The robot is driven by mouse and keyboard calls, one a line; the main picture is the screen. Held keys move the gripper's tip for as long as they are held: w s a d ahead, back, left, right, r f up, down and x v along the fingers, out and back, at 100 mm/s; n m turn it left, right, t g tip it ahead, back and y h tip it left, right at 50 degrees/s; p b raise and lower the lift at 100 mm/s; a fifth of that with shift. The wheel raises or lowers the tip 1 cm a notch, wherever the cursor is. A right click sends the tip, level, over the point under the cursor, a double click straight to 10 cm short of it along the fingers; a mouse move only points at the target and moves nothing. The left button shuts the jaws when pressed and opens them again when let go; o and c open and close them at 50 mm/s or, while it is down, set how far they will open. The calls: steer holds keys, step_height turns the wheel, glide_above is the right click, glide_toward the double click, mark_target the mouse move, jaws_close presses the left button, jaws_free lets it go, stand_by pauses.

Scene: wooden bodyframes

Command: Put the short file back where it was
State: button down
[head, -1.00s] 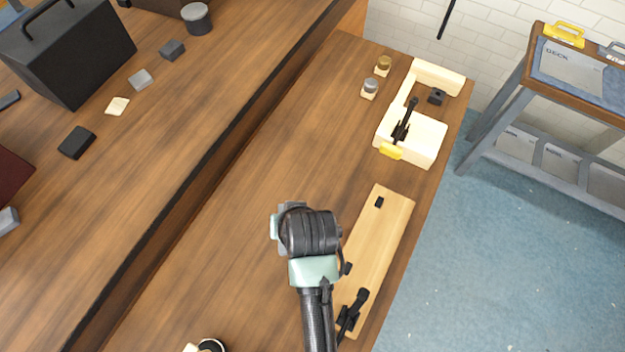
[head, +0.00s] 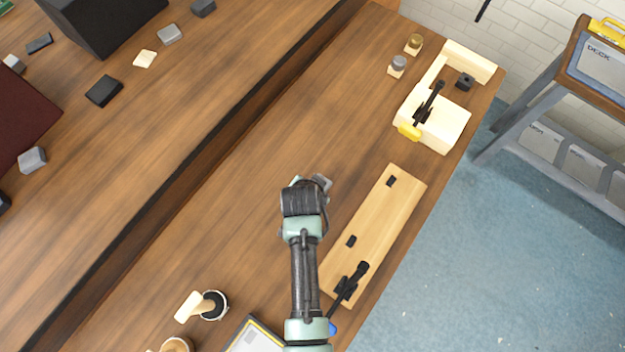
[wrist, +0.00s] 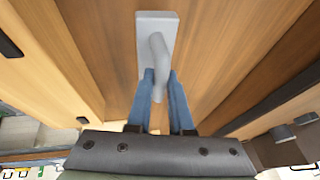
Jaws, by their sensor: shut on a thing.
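The short file (wrist: 155,32) is a light grey flat block with a curved grey handle in the wrist view. My gripper (wrist: 161,78) is shut on its handle, with one blue finger on each side. In the head view, a bit of grey, likely the file (head: 322,183), shows past my dark wrist, which hides the fingers. My wrist is over the bench, left of the long wooden board. I cannot tell whether the file touches the bench top.
The long board (head: 395,205) carries a black clamp (head: 347,286). A pale wooden fixture (head: 449,125) stands at the back right, near two small jars (head: 398,65). A brush (head: 205,305) is at the front left. The bench (head: 240,215) middle is clear.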

steer(key=shift+f, duration=1.5)
steer(key=shift+f, duration=0.1)
steer(key=c, duration=1.3)
jaws_free()
steer(key=shift+f, duration=0.15)
steer(key=o, duration=0.5)
